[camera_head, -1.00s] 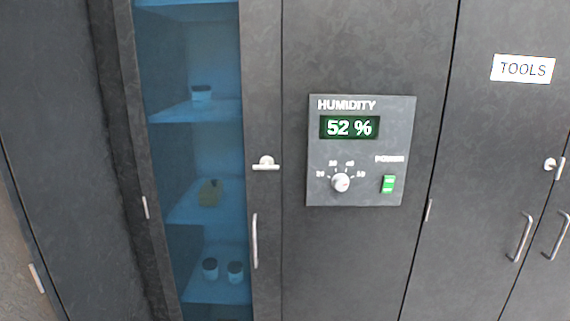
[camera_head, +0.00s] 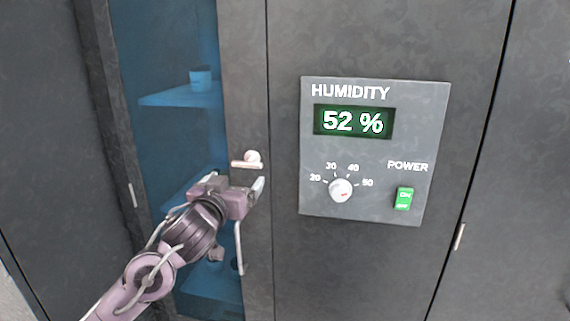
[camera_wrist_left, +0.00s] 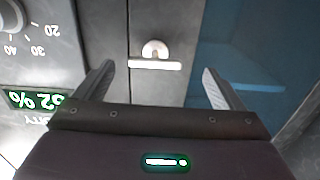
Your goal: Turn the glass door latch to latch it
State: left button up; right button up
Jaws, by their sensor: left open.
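The glass door latch (camera_head: 247,161) is a pale metal lever on a round hub, on the right frame of the glass door (camera_head: 170,60). In the left wrist view the latch (camera_wrist_left: 155,60) shows between and beyond the two fingers. My left gripper (camera_head: 236,183) is open and empty, just below the latch in the head view, apart from it as far as I can tell. It also shows in the left wrist view (camera_wrist_left: 158,85). My right gripper is not in view.
A humidity panel (camera_head: 375,150) with a dial (camera_head: 340,190) and a green power switch (camera_head: 404,198) is right of the latch. The door's vertical handle (camera_head: 239,248) is below it, partly behind my arm. Jars stand on shelves behind the glass.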

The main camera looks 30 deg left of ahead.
aim_at(246, 164)
pick_arm(q)
jog(key=shift+t, duration=0.3)
jog(key=w, duration=0.2)
jog(key=w+r+p, duration=0.1)
jog(key=w, duration=0.1)
jog(key=w+a, duration=0.1)
jog(key=w, duration=0.1)
jog(key=shift+r, duration=0.35)
jog(key=shift+w+a+f+p, duration=0.1)
jog(key=shift+w+p, duration=0.2)
jog(key=shift+w, duration=0.25)
jog(key=c, duration=1)
